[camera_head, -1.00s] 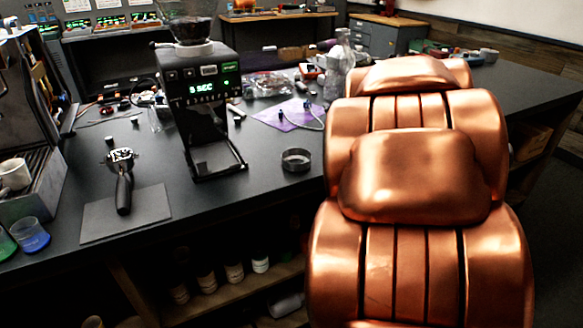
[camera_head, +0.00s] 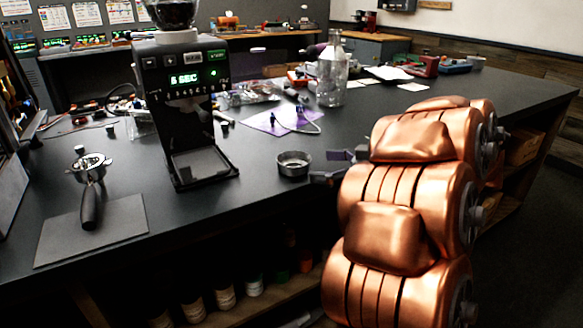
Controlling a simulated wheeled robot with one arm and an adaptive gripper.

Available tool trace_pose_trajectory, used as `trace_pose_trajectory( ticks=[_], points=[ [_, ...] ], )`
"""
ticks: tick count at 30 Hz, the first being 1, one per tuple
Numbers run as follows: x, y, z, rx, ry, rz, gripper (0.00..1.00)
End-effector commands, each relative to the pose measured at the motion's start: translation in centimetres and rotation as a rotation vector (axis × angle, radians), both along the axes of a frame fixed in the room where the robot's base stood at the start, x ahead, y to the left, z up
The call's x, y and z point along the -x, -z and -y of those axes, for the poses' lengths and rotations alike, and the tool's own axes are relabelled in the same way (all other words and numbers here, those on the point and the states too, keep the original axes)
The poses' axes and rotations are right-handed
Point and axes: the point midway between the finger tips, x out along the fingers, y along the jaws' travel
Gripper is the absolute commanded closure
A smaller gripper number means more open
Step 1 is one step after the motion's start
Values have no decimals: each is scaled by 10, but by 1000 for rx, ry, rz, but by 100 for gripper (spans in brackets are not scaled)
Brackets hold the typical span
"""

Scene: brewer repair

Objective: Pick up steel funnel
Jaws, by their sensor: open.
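The steel funnel (camera_head: 294,164), a short round metal ring, sits on the dark countertop near its front edge, right of the coffee grinder. My gripper (camera_head: 322,166) is just to the right of the funnel, low over the counter. Its two dark fingers are apart and point left toward the funnel, with nothing between them. The fingers look clear of the funnel, though the gap is small in this view. My copper arm hides the base of the gripper.
The black grinder (camera_head: 185,110) stands left of the funnel. A portafilter (camera_head: 89,185) rests on a grey mat (camera_head: 120,222) farther left.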

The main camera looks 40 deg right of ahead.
Motion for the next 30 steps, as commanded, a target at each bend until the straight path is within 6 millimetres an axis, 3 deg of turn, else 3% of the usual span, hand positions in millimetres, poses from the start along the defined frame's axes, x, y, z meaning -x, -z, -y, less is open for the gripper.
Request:
trace_pose_trajectory(
  ticks=[14,24,30],
  points=[
    [-28,6,-16,-1,-2,1,0],
    [-59,11,-32,1,-1,0,0],
    [-66,13,-34,1,3,-1,0]
  ],
)
